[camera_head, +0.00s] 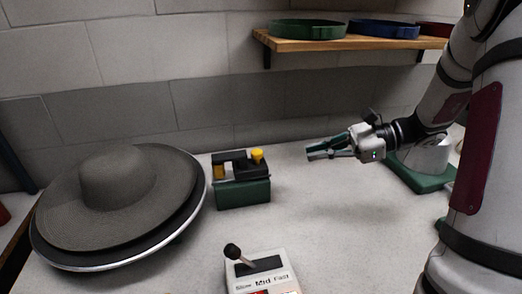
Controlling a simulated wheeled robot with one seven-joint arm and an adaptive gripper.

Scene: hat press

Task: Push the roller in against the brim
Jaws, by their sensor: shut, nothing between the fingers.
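A grey wide-brimmed hat (120,190) lies on a round dark turntable with a silver rim (105,266) at the left. To its right stands a dark green block (243,193) with a black upper part. A yellow knob (257,156) is on top of the block's right side. My gripper (309,152) is shut and empty, above the table to the right of the block, pointing left.
A wooden shelf (350,43) above holds green, blue and red round bands. The table between block and gripper is clear. The brick wall is behind.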

